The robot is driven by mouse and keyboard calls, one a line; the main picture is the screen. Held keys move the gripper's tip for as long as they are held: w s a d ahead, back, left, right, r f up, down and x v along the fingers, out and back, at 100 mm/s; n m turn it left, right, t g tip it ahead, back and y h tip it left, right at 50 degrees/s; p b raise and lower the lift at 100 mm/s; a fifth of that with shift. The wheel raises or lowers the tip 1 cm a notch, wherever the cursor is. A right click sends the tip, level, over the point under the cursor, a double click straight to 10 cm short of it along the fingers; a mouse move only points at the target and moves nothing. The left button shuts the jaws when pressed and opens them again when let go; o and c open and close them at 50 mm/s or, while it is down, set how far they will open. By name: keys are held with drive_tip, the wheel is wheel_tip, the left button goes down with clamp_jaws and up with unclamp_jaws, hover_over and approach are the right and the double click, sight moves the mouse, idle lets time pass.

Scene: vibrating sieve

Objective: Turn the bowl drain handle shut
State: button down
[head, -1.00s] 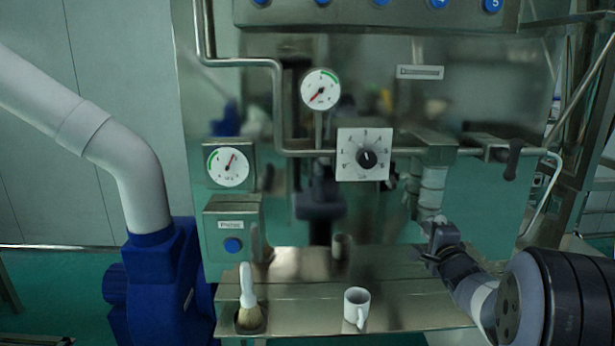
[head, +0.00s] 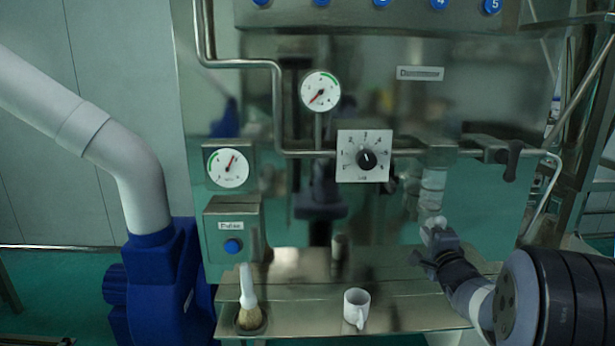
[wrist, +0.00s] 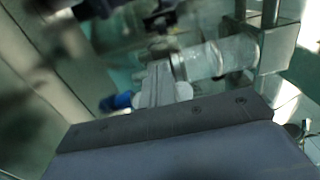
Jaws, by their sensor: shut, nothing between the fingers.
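A clear filter bowl (head: 433,190) hangs under a metal block on the right of the panel. It shows closer in the wrist view (wrist: 205,62), lying sideways in the picture with a ring around its end. My gripper (head: 433,230) is just below the bowl, shut with nothing in it. In the wrist view its pale fingertips (wrist: 160,88) are close to the bowl's lower end; I cannot tell whether they touch. The bowl drain handle is not clearly seen. It may be hidden by my gripper, so its turn cannot be told.
A black lever (head: 511,160) hangs on the pipe at the right. A dial knob (head: 366,158) and gauges (head: 321,91) are left of the bowl. A white mug (head: 356,307) and a brush (head: 248,302) stand on the metal shelf (head: 300,318) below.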

drive_tip(key=shift+d+f, duration=0.1)
drive_tip(key=shift+f, duration=1.2)
drive_tip(key=shift+f, duration=0.15)
drive_tip(key=s, duration=0.6)
drive_tip(key=shift+a+f, duration=0.15)
drive_tip(key=shift+a, duration=0.1)
idle(0.5)
